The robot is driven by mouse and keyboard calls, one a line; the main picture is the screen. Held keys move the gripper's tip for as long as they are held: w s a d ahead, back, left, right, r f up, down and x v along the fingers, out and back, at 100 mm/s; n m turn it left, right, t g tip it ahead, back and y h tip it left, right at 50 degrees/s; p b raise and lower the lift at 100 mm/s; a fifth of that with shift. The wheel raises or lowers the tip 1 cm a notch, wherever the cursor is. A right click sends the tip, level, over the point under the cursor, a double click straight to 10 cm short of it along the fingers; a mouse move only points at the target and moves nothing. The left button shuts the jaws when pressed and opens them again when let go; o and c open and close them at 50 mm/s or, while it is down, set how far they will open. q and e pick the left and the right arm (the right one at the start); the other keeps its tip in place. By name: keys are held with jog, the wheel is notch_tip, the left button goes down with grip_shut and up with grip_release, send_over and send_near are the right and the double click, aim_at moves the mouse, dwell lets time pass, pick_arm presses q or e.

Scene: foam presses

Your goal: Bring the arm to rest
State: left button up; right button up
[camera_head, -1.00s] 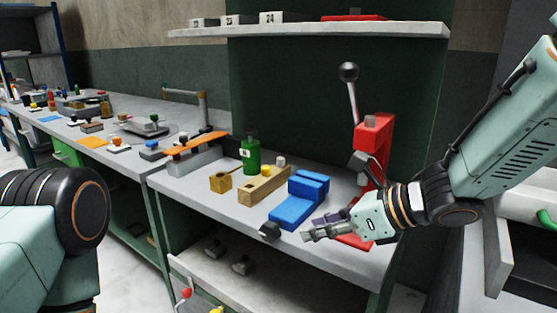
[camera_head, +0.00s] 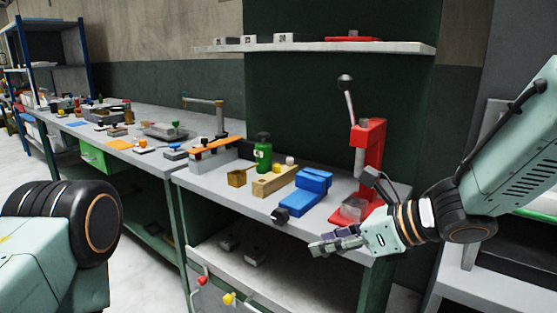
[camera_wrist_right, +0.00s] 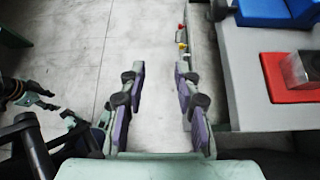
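My right arm comes in from the right in the head view. Its gripper (camera_head: 336,242) is in front of the bench's front edge, below and left of the red lever press (camera_head: 370,150). In the right wrist view my gripper (camera_wrist_right: 160,78) is open, its two purple-padded fingers apart with only floor between them. It holds nothing and touches nothing that I can see. My left arm shows as a teal link and black joint at the left of the head view. Its gripper is out of that view.
The grey bench (camera_head: 222,195) carries a blue block fixture (camera_head: 306,190), a wooden block (camera_head: 272,182) and a green bottle (camera_head: 263,153). In the wrist view the bench edge runs close right of my gripper, beside the red press base (camera_wrist_right: 290,85). Open floor (camera_wrist_right: 75,35) lies left.

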jog(key=s+d+f+n+h, duration=0.25)
jog(key=f+n, duration=0.35)
jog(key=n, duration=0.5)
jog(key=s+d+f+n+t+h, duration=0.1)
jog(key=s+d+f+n, duration=0.35)
jog(key=n, duration=0.75)
jog(key=s+d+f+n+h, duration=0.1)
jog(key=f+n+h, duration=0.1)
jog(key=f+n, duration=0.75)
jog(key=s+d+f+m+g+h, duration=0.1)
jog(key=s+f, duration=0.3)
jog(key=s, duration=0.4)
jog(key=s+d+f+m+g+h, duration=0.1)
jog(key=s+d+f+m+g, duration=0.1)
jog(key=s+f, duration=0.3)
jog(key=s+d+f+m+g+h, duration=0.1)
jog(key=s+f+m+g, duration=0.3)
jog(key=s, duration=0.9)
jog(key=shift+s+d+f+h, duration=0.15)
jog(key=shift+d+f+h, duration=0.3)
jog(key=shift+d, duration=0.4)
